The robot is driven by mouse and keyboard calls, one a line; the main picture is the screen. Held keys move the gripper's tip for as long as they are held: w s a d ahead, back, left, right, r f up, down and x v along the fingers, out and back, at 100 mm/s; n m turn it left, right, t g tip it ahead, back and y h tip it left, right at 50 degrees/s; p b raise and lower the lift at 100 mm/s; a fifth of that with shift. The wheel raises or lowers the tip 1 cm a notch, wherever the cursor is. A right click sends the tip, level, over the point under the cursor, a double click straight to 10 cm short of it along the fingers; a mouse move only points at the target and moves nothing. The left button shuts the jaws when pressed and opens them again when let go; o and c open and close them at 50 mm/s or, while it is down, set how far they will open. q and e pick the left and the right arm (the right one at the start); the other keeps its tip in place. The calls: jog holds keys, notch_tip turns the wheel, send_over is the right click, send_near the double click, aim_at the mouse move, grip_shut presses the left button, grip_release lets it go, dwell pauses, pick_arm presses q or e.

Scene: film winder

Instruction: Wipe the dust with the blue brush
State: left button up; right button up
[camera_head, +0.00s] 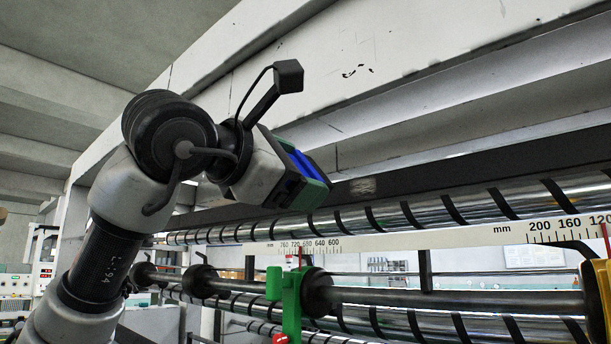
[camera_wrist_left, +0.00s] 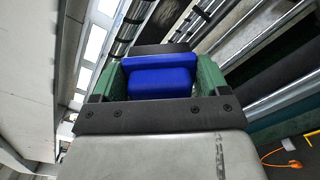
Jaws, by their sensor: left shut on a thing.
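My left gripper (camera_head: 306,178) comes in from the left and is raised in front of the machine's upper beam. It is shut on the blue brush (camera_head: 304,164). In the left wrist view the blue brush (camera_wrist_left: 161,82) sits between the green fingers of the left gripper (camera_wrist_left: 158,72). My right gripper is not in view.
The large white beam (camera_head: 330,60) runs above the gripper. Below are shiny striped rollers (camera_head: 440,210), a white millimetre scale (camera_head: 400,240) and a shaft with a green clamp (camera_head: 290,298). A yellow part (camera_head: 598,290) stands at the right edge.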

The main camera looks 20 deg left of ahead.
pick_arm(q)
jog(key=shift+w+d+r+p, duration=0.15)
jog(key=shift+w+p, duration=0.15)
jog(key=shift+w, duration=0.2)
jog(key=shift+p+x, duration=1.05)
jog(key=shift+x, duration=1.85)
jog(key=shift+p+x, duration=0.4)
jog(key=shift+x, duration=0.6)
jog(key=shift+s+d, duration=0.1)
jog(key=shift+d, duration=0.05)
jog(key=shift+s+d+b, duration=0.2)
jog(key=shift+s+d, duration=0.15)
jog(key=shift+d, duration=0.5)
jog(key=shift+s+d+b, duration=0.2)
jog(key=shift+s+d, duration=0.15)
jog(key=shift+d, duration=0.65)
jog(key=shift+w+a, duration=0.3)
jog(key=shift+a, duration=0.35)
jog(key=shift+w+a, duration=0.25)
jog(key=shift+a, duration=0.4)
jog(key=shift+w+a, duration=0.3)
jog(key=shift+a, duration=0.4)
